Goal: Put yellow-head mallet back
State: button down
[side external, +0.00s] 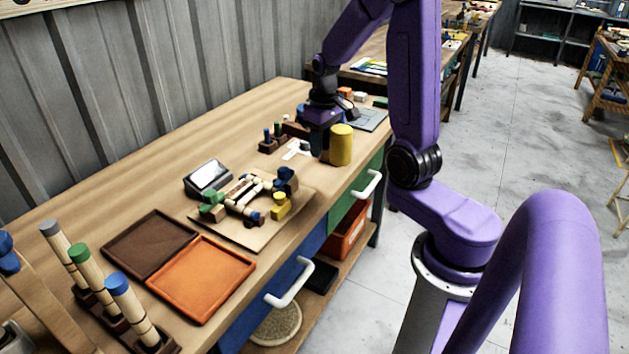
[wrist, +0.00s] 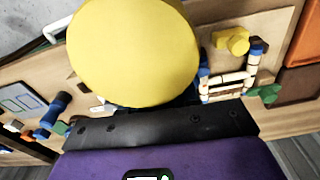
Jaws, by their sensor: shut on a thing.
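The yellow-head mallet shows as a thick yellow cylinder (side external: 341,145) at my gripper (side external: 320,143), over the far right part of the workbench. In the wrist view the yellow head (wrist: 135,50) fills the upper middle, just beyond the jaws. My gripper is shut on the mallet. The fingertips and any handle are hidden behind the head and the gripper body. I cannot tell whether the mallet touches the bench.
A jig board (side external: 257,230) with wooden pieces and coloured clamps lies mid-bench, beside a small screen device (side external: 208,178). Brown (side external: 150,247) and orange (side external: 203,279) trays lie nearer. A rack (side external: 127,333) holds grey-, green- and blue-topped handles upright. A small peg block (side external: 270,146) stands left of my gripper.

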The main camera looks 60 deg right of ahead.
jog(key=shift+s+f+n, duration=0.1)
jog(key=shift+s+n, duration=0.3)
jog(key=shift+s, duration=0.5)
jog(key=shift+f, duration=0.1)
jog(key=w+d+f, duration=0.4)
jog(key=w, duration=0.4)
send_over(298, 174)
jog(key=f, duration=0.5)
jog(key=shift+s+a+f, duration=0.15)
jog(key=shift+s, duration=0.1)
jog(key=shift+w+f, duration=0.2)
jog(key=shift+f, duration=1.55)
jog(key=shift+f, duration=0.2)
jog(key=c, duration=0.8)
grip_release()
jog(key=shift+c, duration=0.2)
